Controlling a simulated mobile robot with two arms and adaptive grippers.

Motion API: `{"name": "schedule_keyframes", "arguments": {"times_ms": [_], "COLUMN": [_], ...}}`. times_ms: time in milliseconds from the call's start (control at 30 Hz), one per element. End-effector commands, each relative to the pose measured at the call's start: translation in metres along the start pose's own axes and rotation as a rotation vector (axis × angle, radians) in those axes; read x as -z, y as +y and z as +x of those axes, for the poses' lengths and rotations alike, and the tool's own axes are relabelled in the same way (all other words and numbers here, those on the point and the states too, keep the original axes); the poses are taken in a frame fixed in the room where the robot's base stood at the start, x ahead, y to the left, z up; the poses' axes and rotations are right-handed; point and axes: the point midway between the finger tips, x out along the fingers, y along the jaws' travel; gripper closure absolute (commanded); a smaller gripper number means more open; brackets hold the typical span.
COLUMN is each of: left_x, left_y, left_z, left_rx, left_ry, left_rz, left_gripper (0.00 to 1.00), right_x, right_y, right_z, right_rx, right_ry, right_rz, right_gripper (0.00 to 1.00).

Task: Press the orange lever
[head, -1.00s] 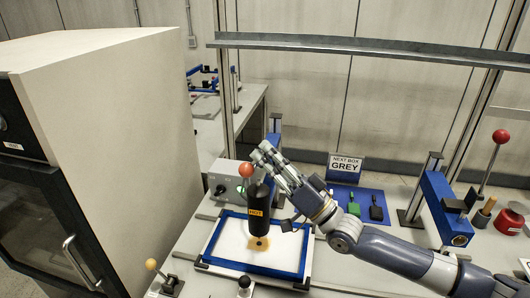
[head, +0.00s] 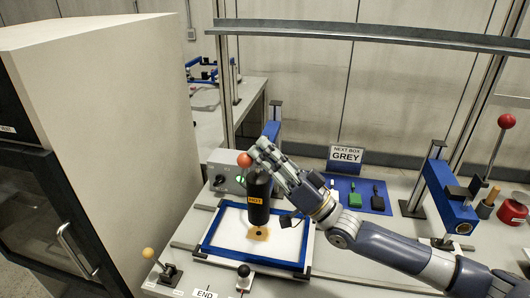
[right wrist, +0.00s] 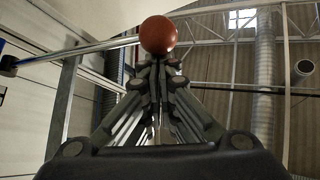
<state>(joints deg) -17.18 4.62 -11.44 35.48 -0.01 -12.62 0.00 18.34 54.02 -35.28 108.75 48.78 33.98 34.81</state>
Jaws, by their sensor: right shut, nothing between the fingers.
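The orange lever shows as an orange ball knob (head: 244,160) above the black cylinder marked HOT (head: 258,192) in the head view. In the right wrist view the ball (right wrist: 158,35) sits on a metal rod coming in from the left. My right gripper (head: 259,147) is shut and empty, its fingertips close beside the ball, at its upper right in the head view. In the right wrist view the closed fingertips (right wrist: 157,62) lie just under the ball in the picture. I cannot tell whether they touch it. My left gripper is not in view.
Below the HOT cylinder lies a blue-framed tray (head: 225,255). A grey control box (head: 222,172) stands behind the ball. Other levers have a yellow ball (head: 148,253), a black knob (head: 243,270) and a red ball (head: 507,121). A large cabinet (head: 110,130) fills the left.

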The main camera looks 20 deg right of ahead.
Motion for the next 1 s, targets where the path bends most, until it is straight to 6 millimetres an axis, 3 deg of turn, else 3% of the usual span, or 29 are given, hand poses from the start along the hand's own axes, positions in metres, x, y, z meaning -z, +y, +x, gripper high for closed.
{"name": "schedule_keyframes", "arguments": {"times_ms": [33, 500, 700, 1000], "left_x": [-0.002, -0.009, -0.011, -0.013], "left_y": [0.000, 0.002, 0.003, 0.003], "left_z": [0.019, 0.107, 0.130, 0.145], "left_rx": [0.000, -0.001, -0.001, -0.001], "left_ry": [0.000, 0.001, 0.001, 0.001], "left_rz": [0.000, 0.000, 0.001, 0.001], "left_gripper": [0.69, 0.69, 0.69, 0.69], "right_x": [-0.011, -0.052, -0.064, -0.076], "right_y": [0.004, 0.015, 0.021, 0.028], "right_z": [-0.009, -0.040, -0.049, -0.058], "right_rx": [0.015, 0.186, 0.248, 0.257], "right_ry": [0.000, 0.000, -0.001, -0.002], "right_rz": [-0.020, -0.245, -0.327, -0.336], "right_gripper": [1.00, 1.00, 1.00, 1.00]}}
